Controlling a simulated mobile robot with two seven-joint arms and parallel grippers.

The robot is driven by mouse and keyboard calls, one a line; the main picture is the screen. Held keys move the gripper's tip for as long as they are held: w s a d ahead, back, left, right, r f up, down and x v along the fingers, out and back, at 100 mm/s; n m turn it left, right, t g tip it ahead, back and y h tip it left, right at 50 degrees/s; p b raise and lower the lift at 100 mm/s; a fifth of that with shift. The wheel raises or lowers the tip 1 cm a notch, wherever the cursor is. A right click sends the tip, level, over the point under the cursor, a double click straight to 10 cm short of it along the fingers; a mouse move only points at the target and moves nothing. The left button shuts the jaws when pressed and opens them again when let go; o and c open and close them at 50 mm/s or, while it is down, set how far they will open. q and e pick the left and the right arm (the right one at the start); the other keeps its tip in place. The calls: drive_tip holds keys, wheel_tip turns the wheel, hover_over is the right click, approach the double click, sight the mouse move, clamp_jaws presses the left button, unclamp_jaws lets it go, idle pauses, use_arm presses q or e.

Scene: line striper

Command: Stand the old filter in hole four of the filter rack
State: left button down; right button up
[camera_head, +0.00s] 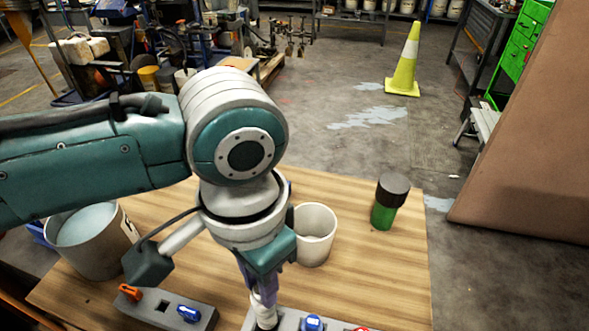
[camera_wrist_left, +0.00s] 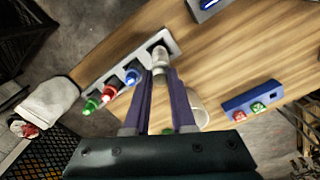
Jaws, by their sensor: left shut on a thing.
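The filter rack (camera_wrist_left: 103,80) is a grey strip at the table's edge, upper left of centre in the left wrist view. It also shows at the bottom of the head view (camera_head: 288,318). Green, red and blue pieces stand along it in the wrist view. My left gripper (camera_wrist_left: 160,75) has purple fingers, shut on the whitish old filter (camera_wrist_left: 160,57). The filter is at the rack's end beyond the blue piece, over a dark opening; I cannot tell how deep it sits. In the head view my left gripper (camera_head: 263,297) points down there. My right gripper is not in view.
A white cup (camera_head: 315,235) stands close behind the gripper. A grey block (camera_head: 150,310) with orange and blue pieces lies left, beside a bucket (camera_head: 95,250). A green container with dark lid (camera_head: 385,212) stands right.

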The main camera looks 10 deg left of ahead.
use_arm(q)
drive_tip(key=shift+f+b, duration=1.7)
drive_tip(key=shift+f, duration=1.35)
idle(1.0)
drive_tip(key=shift+c, duration=1.8)
unclamp_jaws()
wheel_tip(320, 180, up, 7)
drive_tip(key=p, duration=0.8)
drive_tip(key=shift+r, duration=0.15)
